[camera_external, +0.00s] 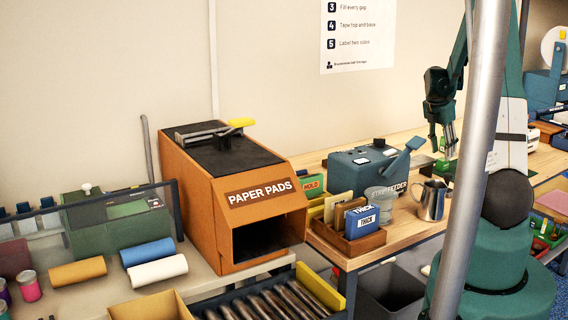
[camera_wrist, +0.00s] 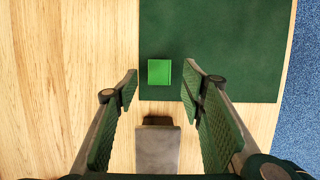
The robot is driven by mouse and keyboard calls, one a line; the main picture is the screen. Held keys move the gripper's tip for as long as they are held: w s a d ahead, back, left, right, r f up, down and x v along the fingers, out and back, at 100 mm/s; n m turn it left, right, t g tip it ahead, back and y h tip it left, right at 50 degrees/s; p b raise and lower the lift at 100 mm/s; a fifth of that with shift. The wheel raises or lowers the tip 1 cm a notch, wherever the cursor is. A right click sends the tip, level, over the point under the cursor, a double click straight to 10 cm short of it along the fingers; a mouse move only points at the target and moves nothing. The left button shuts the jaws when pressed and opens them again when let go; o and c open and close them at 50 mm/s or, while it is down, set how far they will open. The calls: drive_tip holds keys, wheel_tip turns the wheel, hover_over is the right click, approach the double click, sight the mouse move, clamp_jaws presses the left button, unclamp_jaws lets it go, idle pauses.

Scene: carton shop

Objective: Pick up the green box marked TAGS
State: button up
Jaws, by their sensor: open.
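A small bright green box (camera_wrist: 159,72) lies on a dark green mat (camera_wrist: 215,35), near the mat's left edge in the wrist view. Only its plain top shows, and no TAGS marking can be read. My gripper (camera_wrist: 160,90) is open and empty above the table, with its two padded fingers to the left and right of the box in the picture. The box appears between and just beyond the fingertips, apart from them.
A grey block with a dark end (camera_wrist: 157,148) shows between the fingers; I cannot tell what it is. In the external view a steel jug (camera_external: 432,201), a teal feeder (camera_external: 366,172) and a wooden tray (camera_external: 361,245) with small boxes stand nearby. A grey pole (camera_external: 476,150) crosses in front.

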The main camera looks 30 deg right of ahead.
sight(443, 159)
idle(0.3)
drive_tip(key=shift+x, duration=2.6)
drive_tip(key=shift+c, duration=0.7)
drive_tip(key=c, duration=0.8)
